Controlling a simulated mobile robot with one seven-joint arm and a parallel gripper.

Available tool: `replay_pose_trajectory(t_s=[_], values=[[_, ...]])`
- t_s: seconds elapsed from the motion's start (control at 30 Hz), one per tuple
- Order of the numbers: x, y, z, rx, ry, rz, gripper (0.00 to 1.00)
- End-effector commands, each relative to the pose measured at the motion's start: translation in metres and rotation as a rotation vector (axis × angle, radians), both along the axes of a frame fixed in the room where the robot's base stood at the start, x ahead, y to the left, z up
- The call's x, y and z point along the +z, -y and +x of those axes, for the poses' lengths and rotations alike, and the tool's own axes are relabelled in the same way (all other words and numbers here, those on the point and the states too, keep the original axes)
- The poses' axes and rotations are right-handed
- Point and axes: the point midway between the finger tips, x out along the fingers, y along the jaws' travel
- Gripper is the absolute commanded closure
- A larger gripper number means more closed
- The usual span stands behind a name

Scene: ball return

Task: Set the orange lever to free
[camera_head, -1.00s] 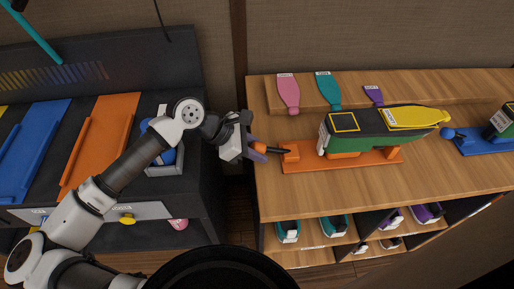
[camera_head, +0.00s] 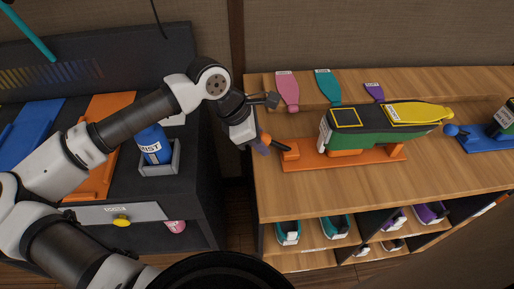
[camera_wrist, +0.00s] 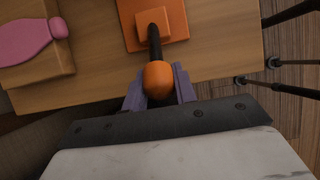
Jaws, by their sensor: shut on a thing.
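The orange lever is a black rod with an orange knob (camera_head: 266,138) at its end. It rises from an orange block on the orange base plate (camera_head: 318,158) and leans toward the left shelf edge. In the wrist view the knob (camera_wrist: 158,76) sits between the purple fingers of my gripper (camera_wrist: 158,92), and the rod runs away to the orange block (camera_wrist: 168,18). My gripper (camera_head: 263,147) is shut on the knob, at the left edge of the wooden top. The knob's underside and any marking for free are not visible.
A green and black device (camera_head: 365,130) stands on the orange plate, with a yellow tag (camera_head: 415,113) on top. Pink (camera_head: 287,92), teal and purple tags lie on the raised ledge behind. A blue bottle (camera_head: 154,145) stands in a grey holder left of my gripper. A gap separates the two benches.

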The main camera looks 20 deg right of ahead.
Motion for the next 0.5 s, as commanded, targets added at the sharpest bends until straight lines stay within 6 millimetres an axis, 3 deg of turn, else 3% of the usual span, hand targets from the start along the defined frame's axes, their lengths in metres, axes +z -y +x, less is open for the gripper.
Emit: replay_pose_trajectory(t_s=[0.23,0.5], values=[[0.014,0.015,-0.004,-0.005,0.074,0.231,1.00],[0.027,0.033,-0.009,-0.002,0.070,0.226,1.00]])
